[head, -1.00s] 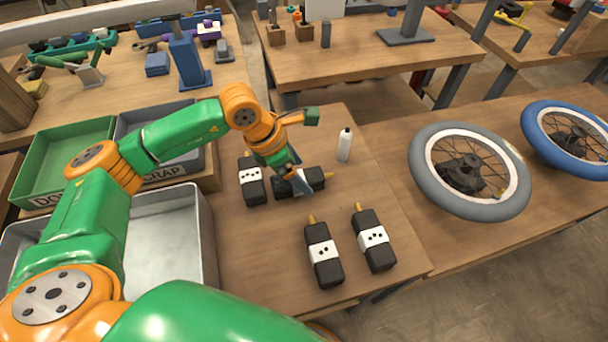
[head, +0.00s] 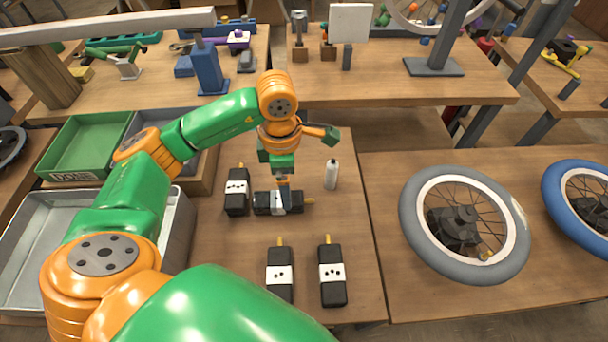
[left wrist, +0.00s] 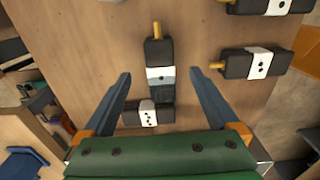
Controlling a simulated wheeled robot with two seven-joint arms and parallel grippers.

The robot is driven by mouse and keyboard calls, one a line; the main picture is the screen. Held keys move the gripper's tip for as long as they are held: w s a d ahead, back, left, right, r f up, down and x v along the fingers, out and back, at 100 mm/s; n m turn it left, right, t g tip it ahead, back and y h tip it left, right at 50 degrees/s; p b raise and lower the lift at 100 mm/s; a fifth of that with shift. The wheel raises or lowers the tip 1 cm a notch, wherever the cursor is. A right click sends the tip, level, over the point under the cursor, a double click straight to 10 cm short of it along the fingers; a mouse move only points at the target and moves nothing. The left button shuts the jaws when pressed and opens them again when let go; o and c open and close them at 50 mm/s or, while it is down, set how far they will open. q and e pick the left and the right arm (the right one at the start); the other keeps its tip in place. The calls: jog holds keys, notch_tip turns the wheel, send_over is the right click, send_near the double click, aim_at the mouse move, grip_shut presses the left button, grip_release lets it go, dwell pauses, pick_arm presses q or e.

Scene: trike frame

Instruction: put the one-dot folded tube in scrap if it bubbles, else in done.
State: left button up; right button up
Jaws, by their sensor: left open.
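The one-dot folded tube (head: 264,202) is a black bundle with a white band and a yellow valve pointing right. It lies on the bench under my left gripper (head: 283,205). In the left wrist view the tube (left wrist: 159,52) shows one dot, and my open left gripper (left wrist: 164,88) has a blue finger on either side, apart from it. The green bin marked DONE (head: 72,177) stands at the left. The dark grey scrap bin (head: 207,140) is beside it, partly hidden by my arm. My right gripper is not in view.
Another tube (head: 237,203) lies close left of it. A two-dot tube (head: 279,290) and another tube (head: 332,292) lie nearer. A white bottle (head: 331,175) stands behind right. A metal basin (head: 32,205) is at left, partly behind my arm. Wheels (head: 409,215) lie right.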

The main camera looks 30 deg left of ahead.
pick_arm(q)
jog(key=f, duration=0.4)
jog(key=a+f+p, duration=0.1)
jog(key=f, duration=0.1)
jog(key=shift+s+f, duration=0.35)
jog(key=shift+w+f, duration=0.1)
jog(key=shift+f, duration=0.1)
grip_shut()
